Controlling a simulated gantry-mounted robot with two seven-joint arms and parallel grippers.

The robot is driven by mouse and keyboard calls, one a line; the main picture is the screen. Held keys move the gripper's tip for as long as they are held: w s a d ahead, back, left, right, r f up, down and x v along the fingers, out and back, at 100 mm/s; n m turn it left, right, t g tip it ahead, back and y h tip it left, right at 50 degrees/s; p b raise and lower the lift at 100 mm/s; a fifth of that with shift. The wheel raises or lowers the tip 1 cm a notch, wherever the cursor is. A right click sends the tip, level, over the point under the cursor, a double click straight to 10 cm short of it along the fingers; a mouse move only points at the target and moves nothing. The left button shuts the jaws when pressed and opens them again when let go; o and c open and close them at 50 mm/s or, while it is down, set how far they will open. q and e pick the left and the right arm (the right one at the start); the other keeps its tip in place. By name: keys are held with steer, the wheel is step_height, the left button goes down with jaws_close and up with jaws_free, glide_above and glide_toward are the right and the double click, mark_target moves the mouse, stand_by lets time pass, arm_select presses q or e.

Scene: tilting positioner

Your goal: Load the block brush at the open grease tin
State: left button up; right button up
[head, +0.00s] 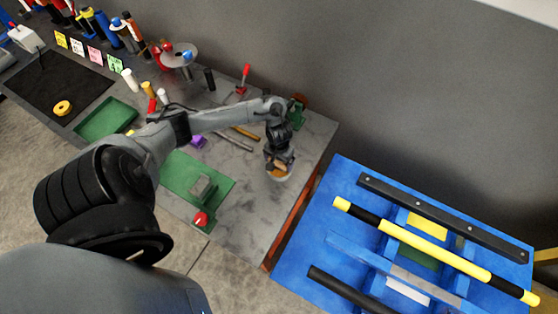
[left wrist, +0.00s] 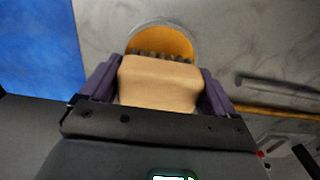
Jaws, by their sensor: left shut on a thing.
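My left gripper (head: 279,162) reaches over the right end of the grey bench. In the left wrist view its two purple-grey fingers (left wrist: 160,88) are shut on the sides of the block brush (left wrist: 160,80), a tan wooden block with dark bristles at its far edge. The open grease tin (left wrist: 168,32) is a round, pale-rimmed tin with orange-yellow grease, and the bristle end overlaps it in that view. Whether the bristles touch the grease cannot be told. In the head view the tin (head: 279,176) shows just below the gripper, partly hidden. My right gripper is not in view.
The blue positioner table (head: 310,240) with yellow-black bars stands right of the bench (head: 250,225), across a narrow gap. A green mat (head: 180,178) with a grey block and a red-topped item (head: 201,219) lies left of the tin. Rods (head: 235,142) lie behind it.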

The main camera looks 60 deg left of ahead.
arm_select(q)
steer(key=shift+f, duration=0.35)
stand_by(0.3)
steer(key=shift+f, duration=0.15)
stand_by(0.5)
stand_by(1.0)
steer(key=shift+f+p, duration=0.1)
steer(key=shift+p, duration=0.2)
stand_by(0.3)
steer(key=shift+f, duration=0.1)
stand_by(0.6)
step_height(320, 180, up, 6)
steer(key=p, duration=0.7)
steer(key=shift+f, duration=0.1)
steer(key=r+p, duration=0.1)
steer(key=p, duration=0.1)
steer(key=shift+r+p, duration=0.25)
steer(key=shift+p, duration=0.05)
